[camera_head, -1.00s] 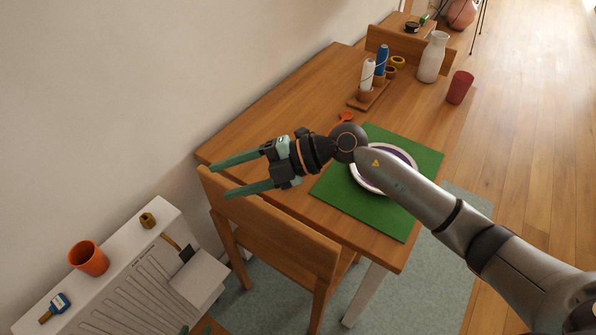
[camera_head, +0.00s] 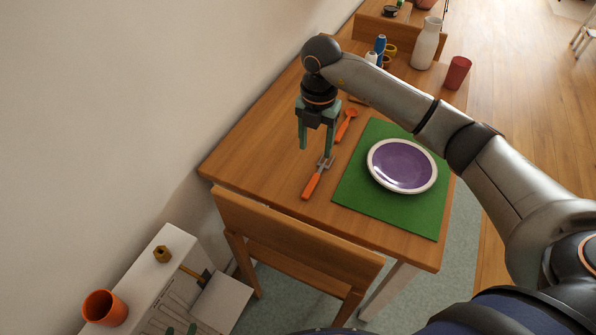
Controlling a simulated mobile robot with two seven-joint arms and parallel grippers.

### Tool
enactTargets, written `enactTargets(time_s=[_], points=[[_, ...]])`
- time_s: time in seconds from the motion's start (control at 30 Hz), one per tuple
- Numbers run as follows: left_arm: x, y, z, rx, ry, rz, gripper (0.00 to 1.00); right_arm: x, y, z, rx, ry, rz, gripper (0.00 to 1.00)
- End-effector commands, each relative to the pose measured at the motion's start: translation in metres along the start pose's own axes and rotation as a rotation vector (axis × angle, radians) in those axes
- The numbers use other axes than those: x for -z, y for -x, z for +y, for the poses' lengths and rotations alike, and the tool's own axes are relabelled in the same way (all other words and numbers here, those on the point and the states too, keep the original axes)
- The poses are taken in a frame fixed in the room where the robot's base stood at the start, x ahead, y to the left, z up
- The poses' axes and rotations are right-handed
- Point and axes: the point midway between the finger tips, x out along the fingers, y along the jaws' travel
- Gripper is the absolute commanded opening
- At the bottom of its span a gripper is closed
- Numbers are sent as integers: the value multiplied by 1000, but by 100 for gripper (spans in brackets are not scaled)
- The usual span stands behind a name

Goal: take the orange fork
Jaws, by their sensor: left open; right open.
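The orange fork (camera_head: 312,185) lies on the wooden table, left of the green placemat. Its orange handle points toward the near edge and its grey tines point away. My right gripper (camera_head: 316,151) is open and points down. Its fingertips appear close to the tine end of the fork, and one finger slightly overlaps the tines in the picture. I cannot tell its exact height above the table. It holds nothing. My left gripper is not in view.
An orange spoon (camera_head: 346,124) lies just beyond the fork. A purple plate (camera_head: 402,165) sits on the green placemat (camera_head: 390,210). A red cup (camera_head: 457,72) and a white vase (camera_head: 426,44) stand at the back. A chair (camera_head: 290,240) stands at the near edge.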

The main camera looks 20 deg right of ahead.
Motion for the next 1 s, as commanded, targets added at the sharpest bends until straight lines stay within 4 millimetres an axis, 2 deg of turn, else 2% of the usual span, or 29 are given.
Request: enactTargets(time_s=[0.17, 0.43, 0.73, 1.0], points=[[0, 0, 1, -1, 0, 0, 50, 0, -8, 0, 1, 0, 2, 60], [-1, 2, 2, -4, 2, -4, 50, 1, -56, 0, 2, 2, 4, 60], [0, 3, 3, -4, 2, -4, 50, 0, -82, -2, 1, 2, 3, 60], [1, 4, 3, -4, 3, -4, 50, -2, -121, -5, 0, 1, 4, 60]])
